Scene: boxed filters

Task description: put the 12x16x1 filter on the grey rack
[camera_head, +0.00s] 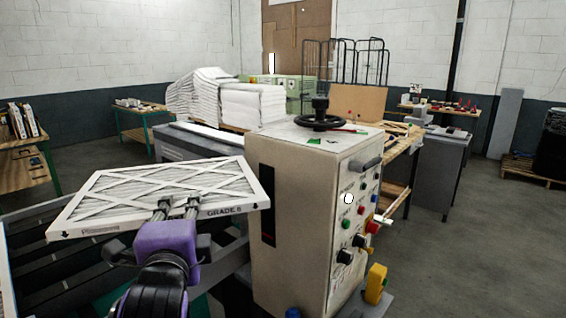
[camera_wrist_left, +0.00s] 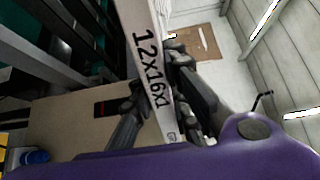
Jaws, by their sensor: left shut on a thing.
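The 12x16x1 filter (camera_head: 150,193) is a white pleated panel with a crossed cardboard frame, held nearly flat on the left in the head view. Its edge label reading 12x16x1 shows in the left wrist view (camera_wrist_left: 150,75). My left gripper (camera_head: 178,207) is shut on the filter's near edge, by the "GRADE 8" print; its fingers also show in the left wrist view (camera_wrist_left: 160,115). Dark slats in a grey frame (camera_head: 35,260) lie below the filter at the lower left; I cannot tell whether this is the grey rack. My right gripper is not in view.
A beige machine cabinet (camera_head: 290,200) with a black handwheel (camera_head: 318,118), knobs and buttons stands just right of the filter. A yellow part (camera_head: 375,284) sits at its foot. Stacked white sheets (camera_head: 252,106) lie behind. Open floor lies to the right.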

